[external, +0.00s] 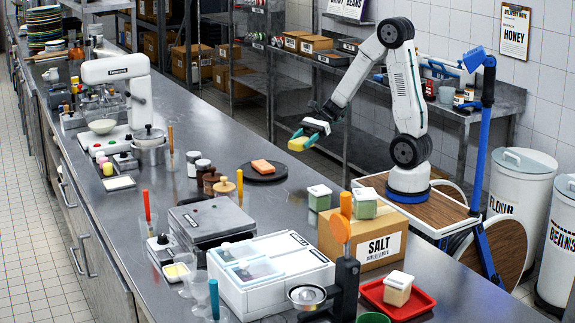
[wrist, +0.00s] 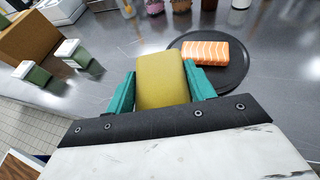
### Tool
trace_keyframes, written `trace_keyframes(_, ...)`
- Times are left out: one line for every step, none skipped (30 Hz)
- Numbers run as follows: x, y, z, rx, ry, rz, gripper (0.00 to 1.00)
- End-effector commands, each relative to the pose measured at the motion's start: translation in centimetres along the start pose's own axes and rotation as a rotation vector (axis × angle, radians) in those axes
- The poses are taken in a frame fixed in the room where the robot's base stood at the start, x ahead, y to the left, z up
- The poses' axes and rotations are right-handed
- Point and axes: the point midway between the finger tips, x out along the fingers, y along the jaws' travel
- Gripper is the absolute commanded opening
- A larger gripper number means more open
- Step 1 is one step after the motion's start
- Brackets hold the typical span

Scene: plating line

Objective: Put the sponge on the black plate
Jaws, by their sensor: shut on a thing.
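My gripper (external: 304,135) is shut on the yellow sponge (external: 298,144) and holds it in the air at the counter's edge, to the right of the plate. In the wrist view the sponge (wrist: 162,80) sits between the teal fingers of my gripper (wrist: 160,88). The black plate (external: 283,177) lies flat on the steel counter. A piece of salmon (external: 263,167) lies on it.
Jars (external: 203,168) stand left of the plate. A grey appliance (external: 214,220) is nearer the camera. Bare counter (external: 230,135) lies behind the plate.

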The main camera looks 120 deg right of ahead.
Motion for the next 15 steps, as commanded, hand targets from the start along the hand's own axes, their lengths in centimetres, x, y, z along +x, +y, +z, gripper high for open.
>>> trace_keyframes(0.1,1.0,-0.1,-0.009,0.0,0.023,0.32)
trace_keyframes(0.1,1.4,-0.2,-0.015,0.001,0.036,0.32)
trace_keyframes(0.2,1.8,-0.3,-0.021,0.0,0.051,0.32)
trace_keyframes(0.3,2.0,-0.3,-0.024,0.0,0.06,0.32)
trace_keyframes(0.5,2.0,-0.3,-0.027,0.0,0.066,0.32)
trace_keyframes(0.8,1.8,-0.1,-0.032,0.0,0.074,0.32)
trace_keyframes(1.2,1.4,0.0,-0.033,0.0,0.077,0.32)
trace_keyframes(1.7,1.0,0.1,-0.032,0.0,0.079,0.32)
trace_keyframes(2.4,0.4,0.3,-0.033,0.001,0.079,0.32)
trace_keyframes(2.9,-0.2,0.4,-0.032,0.001,0.079,0.32)
trace_keyframes(3.5,-0.8,0.6,-0.032,0.0,0.079,0.32)
trace_keyframes(4.3,-1.6,0.8,-0.032,0.001,0.079,0.32)
trace_keyframes(4.8,-2.2,1.0,-0.032,0.001,0.078,0.32)
trace_keyframes(5.4,-2.8,1.1,-0.032,0.001,0.077,0.32)
trace_keyframes(6.2,-3.5,1.3,-0.032,0.001,0.078,0.32)
